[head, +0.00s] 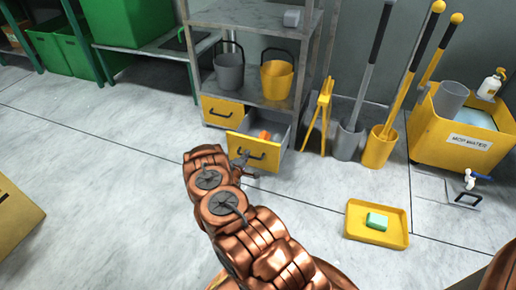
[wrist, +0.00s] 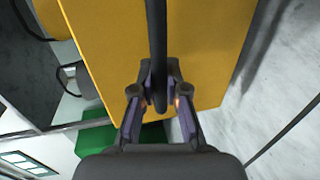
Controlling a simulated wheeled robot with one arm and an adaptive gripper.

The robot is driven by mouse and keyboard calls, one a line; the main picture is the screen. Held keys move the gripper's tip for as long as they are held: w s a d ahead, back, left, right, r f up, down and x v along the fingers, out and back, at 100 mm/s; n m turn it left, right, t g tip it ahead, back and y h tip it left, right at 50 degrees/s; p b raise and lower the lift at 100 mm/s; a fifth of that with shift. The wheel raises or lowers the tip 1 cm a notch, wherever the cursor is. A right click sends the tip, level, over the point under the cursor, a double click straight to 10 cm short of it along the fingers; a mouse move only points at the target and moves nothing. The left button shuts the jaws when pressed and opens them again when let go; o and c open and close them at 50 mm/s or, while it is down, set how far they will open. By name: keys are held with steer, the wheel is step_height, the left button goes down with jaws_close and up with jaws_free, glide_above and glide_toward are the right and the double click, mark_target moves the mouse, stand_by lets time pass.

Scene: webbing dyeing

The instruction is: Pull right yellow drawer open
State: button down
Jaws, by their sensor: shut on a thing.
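The right yellow drawer (head: 251,153) is pulled part way out of the grey metal shelf unit, low down. An orange thing (head: 265,135) shows inside it. In the wrist view the yellow drawer front (wrist: 210,50) fills much of the picture, with its dark bar handle (wrist: 157,45) running down the middle. My gripper (wrist: 158,98) is shut around the lower part of this handle. In the head view my gripper (head: 242,160) is at the left part of the drawer front, partly hidden by my arm.
The left yellow drawer (head: 217,112) is shut. A grey bucket (head: 229,72) and a yellow bucket (head: 277,80) stand above. A yellow folding stand (head: 318,115), mop buckets and a yellow mop-water tub (head: 450,135) are to the right. A yellow tray (head: 357,229) lies on the floor.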

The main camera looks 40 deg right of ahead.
steer(key=shift+s+a, duration=0.2)
steer(key=shift+a, duration=0.6)
steer(key=c, duration=1.2)
jaws_free()
steer(key=v, duration=1.2)
